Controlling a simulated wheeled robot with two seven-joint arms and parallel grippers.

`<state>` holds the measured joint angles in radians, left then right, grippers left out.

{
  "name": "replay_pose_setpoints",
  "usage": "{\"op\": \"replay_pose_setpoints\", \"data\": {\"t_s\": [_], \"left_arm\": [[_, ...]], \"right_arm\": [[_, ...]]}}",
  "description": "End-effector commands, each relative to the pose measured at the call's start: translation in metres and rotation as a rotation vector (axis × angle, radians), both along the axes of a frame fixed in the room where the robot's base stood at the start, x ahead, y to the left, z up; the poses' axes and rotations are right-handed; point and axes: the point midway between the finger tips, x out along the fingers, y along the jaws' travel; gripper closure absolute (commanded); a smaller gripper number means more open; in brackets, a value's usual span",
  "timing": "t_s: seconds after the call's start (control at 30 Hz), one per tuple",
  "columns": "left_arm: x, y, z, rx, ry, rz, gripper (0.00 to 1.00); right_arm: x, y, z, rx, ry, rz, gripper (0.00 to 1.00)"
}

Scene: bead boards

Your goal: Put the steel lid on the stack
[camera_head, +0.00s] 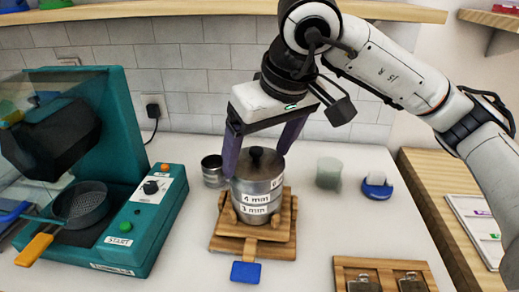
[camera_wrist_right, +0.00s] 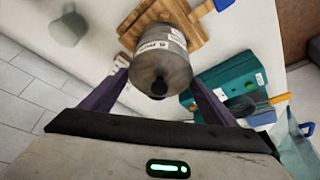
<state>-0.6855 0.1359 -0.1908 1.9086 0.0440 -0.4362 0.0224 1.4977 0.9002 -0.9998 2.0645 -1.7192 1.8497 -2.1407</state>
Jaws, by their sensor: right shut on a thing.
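The steel lid (camera_head: 262,166), with a black knob, is at the top of the sieve stack (camera_head: 256,205) and looks level, with no clear gap below it. The stack has rings labelled 4 mm and 3 mm, and a partly turned 6 label. It stands on a wooden base (camera_head: 228,244) with a blue tab. My right gripper (camera_head: 259,161) comes from above with its purple fingers on either side of the lid, shut on it. In the right wrist view the lid (camera_wrist_right: 152,66) lies between the fingers. My left gripper is not in view.
A teal machine (camera_head: 150,222) with a dark sieve and an orange handle stands at left. A small steel cup (camera_head: 212,171) is behind the stack. A pale green cup (camera_head: 329,172) and a blue-and-white item (camera_head: 377,185) are at right. A wooden tray (camera_head: 385,265) is in front.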

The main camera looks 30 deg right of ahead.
Motion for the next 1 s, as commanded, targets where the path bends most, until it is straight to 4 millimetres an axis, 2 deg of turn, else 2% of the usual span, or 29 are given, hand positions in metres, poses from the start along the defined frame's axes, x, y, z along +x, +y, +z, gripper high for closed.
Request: {"op": "replay_pose_setpoints", "data": {"t_s": [0.2, 0.23, 0.33, 0.7, 1.0], "left_arm": [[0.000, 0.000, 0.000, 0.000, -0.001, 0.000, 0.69], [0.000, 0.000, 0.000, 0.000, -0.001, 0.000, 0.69], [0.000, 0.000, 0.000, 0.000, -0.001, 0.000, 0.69], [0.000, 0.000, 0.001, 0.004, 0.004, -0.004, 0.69], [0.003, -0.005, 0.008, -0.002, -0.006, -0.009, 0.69]], "right_arm": [[0.000, 0.000, 0.000, -0.001, 0.000, 0.000, 0.41], [0.000, 0.000, 0.000, -0.001, 0.000, 0.000, 0.18], [0.000, 0.000, 0.000, -0.001, -0.001, 0.000, 0.01], [0.000, -0.001, 0.001, 0.000, -0.003, -0.001, 0.00], [-0.022, -0.002, 0.059, 0.001, -0.008, -0.001, 0.00]]}}
